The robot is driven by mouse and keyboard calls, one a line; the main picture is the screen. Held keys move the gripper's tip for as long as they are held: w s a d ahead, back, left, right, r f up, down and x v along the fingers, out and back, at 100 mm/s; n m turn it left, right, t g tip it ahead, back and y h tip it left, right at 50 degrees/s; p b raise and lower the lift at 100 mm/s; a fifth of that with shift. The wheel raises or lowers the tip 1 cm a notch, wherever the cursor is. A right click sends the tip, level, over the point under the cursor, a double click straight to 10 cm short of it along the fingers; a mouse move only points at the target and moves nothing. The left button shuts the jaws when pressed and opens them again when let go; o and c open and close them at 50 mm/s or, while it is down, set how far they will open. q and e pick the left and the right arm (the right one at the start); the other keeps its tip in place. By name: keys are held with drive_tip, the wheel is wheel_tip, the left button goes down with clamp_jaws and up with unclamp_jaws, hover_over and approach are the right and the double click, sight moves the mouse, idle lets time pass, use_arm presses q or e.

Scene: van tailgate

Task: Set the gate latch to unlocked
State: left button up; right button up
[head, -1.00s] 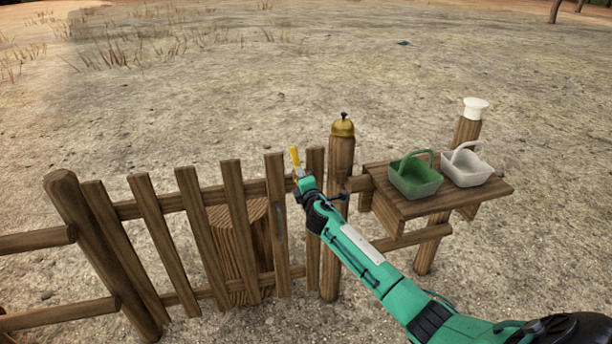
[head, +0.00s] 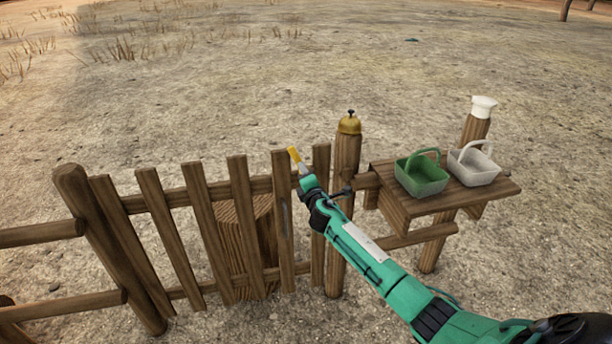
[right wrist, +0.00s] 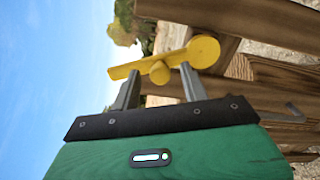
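The yellow gate latch (head: 294,155) is at the top of the wooden gate (head: 208,215), near its right end. In the right wrist view it is a flat yellow bar (right wrist: 135,69) with a round disc at its right end and a small knob (right wrist: 160,72) in its middle. My right gripper (right wrist: 160,88) is open, with its two grey fingers apart and the knob between their tips. I cannot tell whether either finger touches the latch. In the head view the right gripper (head: 302,170) is right at the latch and partly covers it. My left gripper is not in view.
A post with a brass bell (head: 349,123) stands just right of the gate. A wooden shelf (head: 430,208) holds a green basket (head: 421,177) and a white basket (head: 474,168). The ground beyond is open.

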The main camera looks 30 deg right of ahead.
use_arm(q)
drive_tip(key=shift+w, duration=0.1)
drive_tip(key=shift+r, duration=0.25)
use_arm(e)
drive_tip(key=v, duration=1.3)
drive_tip(key=shift+s+a, duration=0.2)
drive_tip(key=shift+s, duration=0.15)
